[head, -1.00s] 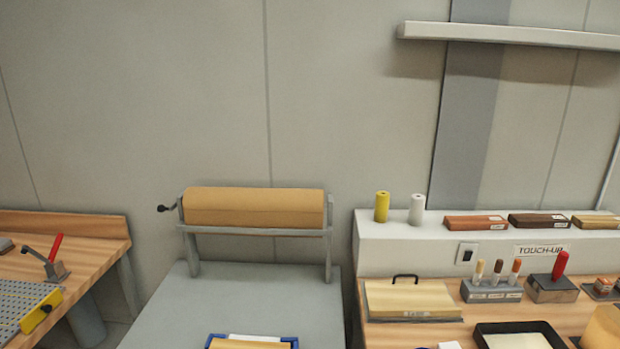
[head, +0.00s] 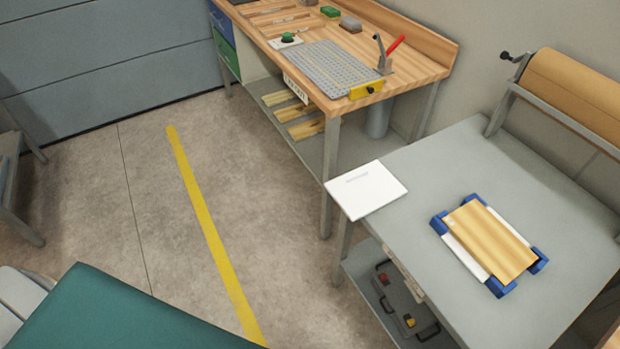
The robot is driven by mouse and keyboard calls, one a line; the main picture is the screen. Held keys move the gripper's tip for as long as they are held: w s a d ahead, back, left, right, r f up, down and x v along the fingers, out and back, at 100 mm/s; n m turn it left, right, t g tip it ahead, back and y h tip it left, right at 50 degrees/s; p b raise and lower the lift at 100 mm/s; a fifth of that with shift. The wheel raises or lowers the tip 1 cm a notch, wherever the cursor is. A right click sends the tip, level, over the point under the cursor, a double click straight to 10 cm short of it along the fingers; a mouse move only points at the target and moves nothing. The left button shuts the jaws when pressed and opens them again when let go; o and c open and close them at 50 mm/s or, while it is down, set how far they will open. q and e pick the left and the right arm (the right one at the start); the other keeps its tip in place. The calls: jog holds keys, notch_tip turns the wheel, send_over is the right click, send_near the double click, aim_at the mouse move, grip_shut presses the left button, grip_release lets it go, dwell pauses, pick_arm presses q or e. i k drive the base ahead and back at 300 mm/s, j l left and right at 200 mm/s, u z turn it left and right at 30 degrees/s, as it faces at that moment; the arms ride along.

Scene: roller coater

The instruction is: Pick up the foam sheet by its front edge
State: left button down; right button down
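A thin white sheet (head: 366,190), which looks like the foam sheet, lies flat on the left corner of the grey table (head: 440,170). It has a small grey marking on top. Its near-left edge reaches to or slightly past the table edge; I cannot tell exactly how far. Neither of my grippers is in view.
A wooden panel (head: 492,242) rests on a white piece with blue corner blocks (head: 475,200) on the same table. A brown roll (head: 575,85) stands behind. A wooden workbench (head: 440,75) is beyond. A teal surface (head: 140,315) is at lower left. Floor between is open.

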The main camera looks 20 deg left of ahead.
aim_at(364, 190)
jog(key=u, duration=0.2)
jog(key=z, duration=0.95)
jog(key=j+z, duration=0.4)
jog(key=j, duration=0.15)
jog(key=j+z, duration=0.4)
jog(key=j, duration=0.2)
jog(key=j+z, duration=0.4)
jog(key=j, duration=0.15)
jog(key=k+j+z, duration=0.25)
jog(key=j+z, duration=0.15)
jog(key=j, duration=0.1)
